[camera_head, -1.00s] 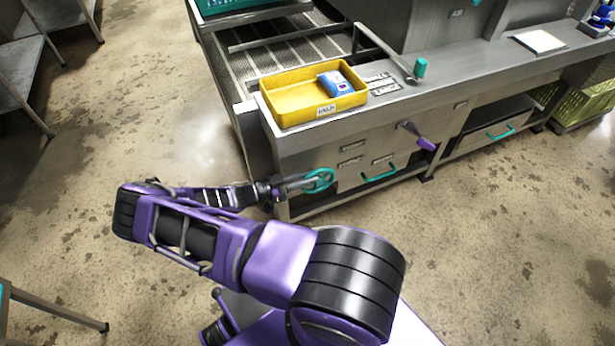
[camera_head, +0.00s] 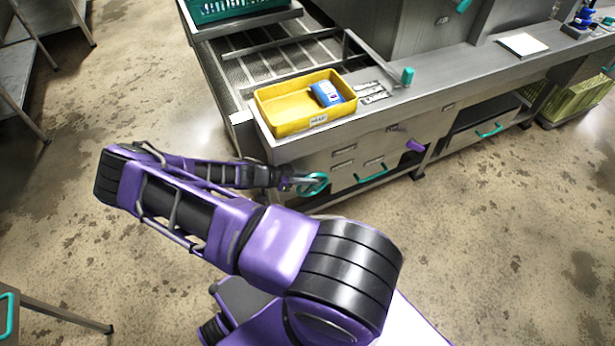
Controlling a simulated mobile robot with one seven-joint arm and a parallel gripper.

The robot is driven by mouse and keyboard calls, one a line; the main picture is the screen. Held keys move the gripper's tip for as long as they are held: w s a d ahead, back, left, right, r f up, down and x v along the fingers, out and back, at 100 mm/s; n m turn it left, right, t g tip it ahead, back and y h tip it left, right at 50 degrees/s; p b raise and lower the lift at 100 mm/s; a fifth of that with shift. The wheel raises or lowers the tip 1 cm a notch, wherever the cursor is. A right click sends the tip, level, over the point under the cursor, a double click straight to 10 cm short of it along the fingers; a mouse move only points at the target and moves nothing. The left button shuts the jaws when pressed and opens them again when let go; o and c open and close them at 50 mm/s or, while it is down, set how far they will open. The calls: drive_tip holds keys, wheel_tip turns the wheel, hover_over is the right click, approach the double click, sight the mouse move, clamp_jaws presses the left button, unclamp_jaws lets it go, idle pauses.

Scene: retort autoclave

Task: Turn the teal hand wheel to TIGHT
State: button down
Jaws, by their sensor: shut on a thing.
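The teal hand wheel (camera_head: 313,184) is a small ring on the front panel (camera_head: 318,165) of the steel bench, low and near its left end. My gripper (camera_head: 303,183) reaches it from the left and is shut on it at its left side. My forearm comes in from the left, low in front of the bench. The wheel's mark and any TIGHT lettering are too small to read from here.
A yellow tray (camera_head: 290,122) with a blue packet (camera_head: 327,94) stands on the bench above the wheel. A teal drawer handle (camera_head: 371,174) and a purple lever (camera_head: 414,146) are right of the wheel. A teal-tipped lever (camera_head: 407,76) rises from the bench top.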

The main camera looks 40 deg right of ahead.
idle(0.3)
drive_tip(key=c, duration=0.8)
unclamp_jaws()
drive_tip(key=v, duration=1.7)
drive_tip(key=shift+a, duration=0.2)
drive_tip(key=shift+r, duration=0.15)
